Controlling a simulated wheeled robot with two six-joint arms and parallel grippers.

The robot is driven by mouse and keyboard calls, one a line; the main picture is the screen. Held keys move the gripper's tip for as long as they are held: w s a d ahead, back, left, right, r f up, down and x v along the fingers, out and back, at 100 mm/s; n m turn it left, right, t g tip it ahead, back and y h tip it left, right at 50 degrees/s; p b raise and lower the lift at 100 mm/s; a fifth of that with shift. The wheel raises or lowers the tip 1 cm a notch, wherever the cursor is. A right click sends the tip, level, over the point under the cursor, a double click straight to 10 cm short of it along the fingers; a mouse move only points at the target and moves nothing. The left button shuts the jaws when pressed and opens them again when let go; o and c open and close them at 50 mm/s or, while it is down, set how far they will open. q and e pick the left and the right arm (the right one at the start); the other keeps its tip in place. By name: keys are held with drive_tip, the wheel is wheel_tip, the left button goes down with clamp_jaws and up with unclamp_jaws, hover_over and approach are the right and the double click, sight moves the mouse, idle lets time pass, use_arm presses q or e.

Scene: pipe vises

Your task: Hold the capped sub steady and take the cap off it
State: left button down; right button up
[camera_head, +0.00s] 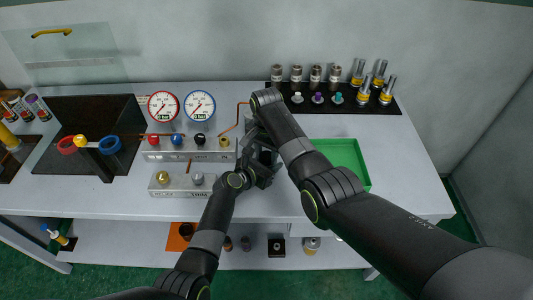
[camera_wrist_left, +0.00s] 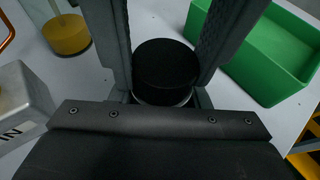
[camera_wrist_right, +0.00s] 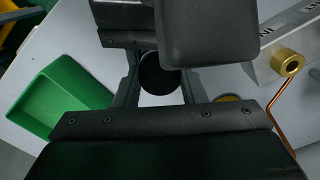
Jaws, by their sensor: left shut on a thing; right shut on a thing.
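The capped sub shows mainly as its round black cap (camera_wrist_left: 165,64) in the left wrist view, with a thin silvery rim just under it. The same black top (camera_wrist_right: 158,75) shows between the fingers in the right wrist view. My left gripper (camera_head: 262,166) and my right gripper (camera_head: 257,140) meet at it over the bench, close together. Both are shut on the capped sub. The cap sits on the sub. The grippers hide most of the sub's body, and I cannot tell exactly which part each one grips.
A green tray (camera_head: 364,167) lies just right of the grippers. A grey valve block (camera_head: 190,155) with coloured knobs and two gauges stands to the left, with a copper pipe (camera_head: 239,117) rising beside the grippers. A black rack (camera_head: 385,104) of fittings stands behind.

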idle(0.3)
drive_tip(key=o, duration=1.1)
drive_tip(key=shift+r, duration=2.3)
drive_tip(key=shift+c, duration=0.6)
wheel_tip(320, 180, up, 3)
drive_tip(key=m, duration=0.2)
drive_tip(key=shift+m, duration=0.4)
drive_tip(key=shift+f, duration=3.8)
drive_tip(key=shift+c, duration=0.3)
